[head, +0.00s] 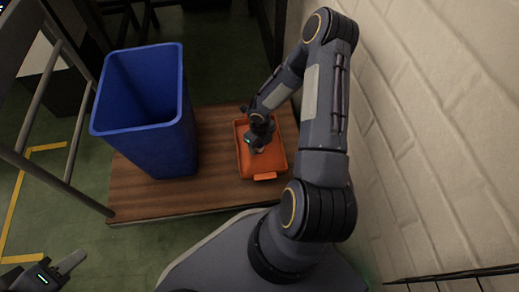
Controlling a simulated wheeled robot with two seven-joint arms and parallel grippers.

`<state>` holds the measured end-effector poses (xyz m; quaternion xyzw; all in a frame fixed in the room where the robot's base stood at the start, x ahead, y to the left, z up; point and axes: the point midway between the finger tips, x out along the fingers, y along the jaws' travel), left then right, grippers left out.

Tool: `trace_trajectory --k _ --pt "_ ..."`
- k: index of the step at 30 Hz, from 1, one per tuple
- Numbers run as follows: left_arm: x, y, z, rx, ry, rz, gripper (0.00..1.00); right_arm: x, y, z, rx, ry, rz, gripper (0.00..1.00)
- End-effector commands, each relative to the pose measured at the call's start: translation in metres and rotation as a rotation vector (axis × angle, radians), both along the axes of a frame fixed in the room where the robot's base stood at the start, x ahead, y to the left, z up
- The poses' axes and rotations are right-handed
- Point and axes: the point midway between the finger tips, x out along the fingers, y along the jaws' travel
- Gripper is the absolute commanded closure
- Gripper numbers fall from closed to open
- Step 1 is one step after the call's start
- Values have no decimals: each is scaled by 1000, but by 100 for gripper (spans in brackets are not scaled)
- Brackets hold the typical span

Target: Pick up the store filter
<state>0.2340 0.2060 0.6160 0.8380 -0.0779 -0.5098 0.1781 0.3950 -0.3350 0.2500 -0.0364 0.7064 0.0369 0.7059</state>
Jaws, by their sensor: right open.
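My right gripper (258,149) reaches down into the orange tray (246,171) on the low wooden table. It is open. A small pinkish spot shows at its fingertips, but I cannot tell whether this is the store filter. The gripper and wrist cover much of the tray floor, and no filter can be clearly made out. My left gripper (62,270) is at the bottom left corner, far from the tray, over the green floor. It is partly cut off by the frame edge, and I cannot tell whether its jaws are open or shut.
A tall blue bin (150,128) stands on the wooden table (150,200), left of the tray. A white brick wall (430,130) runs close along the right of my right arm. A metal rail frame (40,110) stands at the left. Green floor lies open at the lower left.

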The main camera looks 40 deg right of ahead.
Motion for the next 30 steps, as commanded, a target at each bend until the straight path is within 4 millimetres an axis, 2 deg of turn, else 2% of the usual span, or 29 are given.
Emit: trace_trajectory --k 1,2,8,11,18,20,30 --pt "0 0 -7 0 0 0 64 0 0 -9 0 0 1 43" --pt "0 0 -7 0 0 0 64 0 0 -10 0 -1 1 43" --pt "0 0 -5 0 0 0 64 0 0 -9 0 -1 0 43" --pt "0 0 -5 0 0 0 64 0 0 -9 -1 -1 0 53" --pt "0 0 -5 0 0 0 64 0 0 -9 -1 -1 0 85" --pt "0 0 -5 0 0 0 64 0 0 -9 -1 -1 0 90" --pt "0 0 -1 0 0 0 64 1 0 -2 -1 -1 -1 91"
